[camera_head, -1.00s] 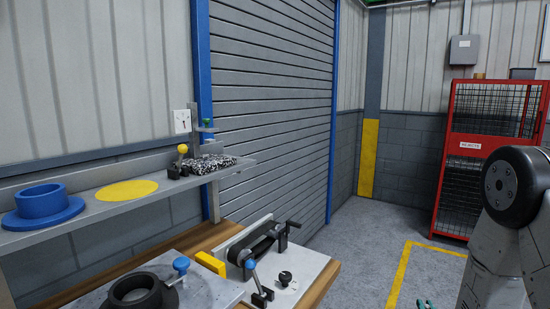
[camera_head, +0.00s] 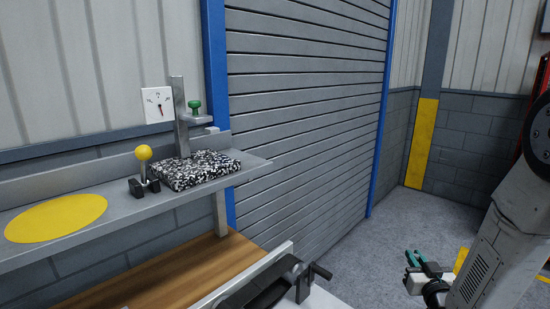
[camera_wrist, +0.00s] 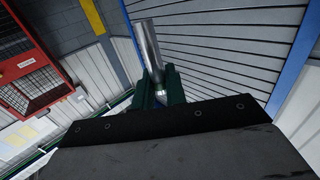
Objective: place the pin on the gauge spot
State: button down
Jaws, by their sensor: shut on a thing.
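A shiny metal pin (camera_wrist: 149,46) stands out from between the dark green fingers of my gripper (camera_wrist: 161,88) in the wrist view. My gripper is shut on it. In the head view my gripper (camera_head: 427,263) is low at the right, over the grey floor, well apart from the shelf. The pin cannot be made out there. A flat yellow disc (camera_head: 55,217) lies further left. No pin is on either.
A yellow-knobbed lever clamp (camera_head: 145,172) stands on the shelf beside the speckled plate. A grey shutter (camera_head: 305,110) is behind. Open floor lies between bench and gripper.

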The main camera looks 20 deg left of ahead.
jog(key=s+a+r+n+g+y, duration=0.1)
jog(key=a+r+n+g+y, duration=0.35)
jog(key=a+r, duration=0.85)
jog(key=s+a+r+n+g+y, duration=0.85)
jog(key=s+a+r, duration=1.15)
jog(key=r, duration=0.3)
send_near(182, 131)
jog(key=shift+g+y, duration=0.3)
jog(key=x, duration=0.4)
jog(key=shift+w+a+r, duration=0.15)
jog(key=shift+w+a, duration=0.05)
jog(key=shift+w, duration=0.05)
jog(key=shift+d+f, duration=0.1)
jog(key=shift+f, duration=0.15)
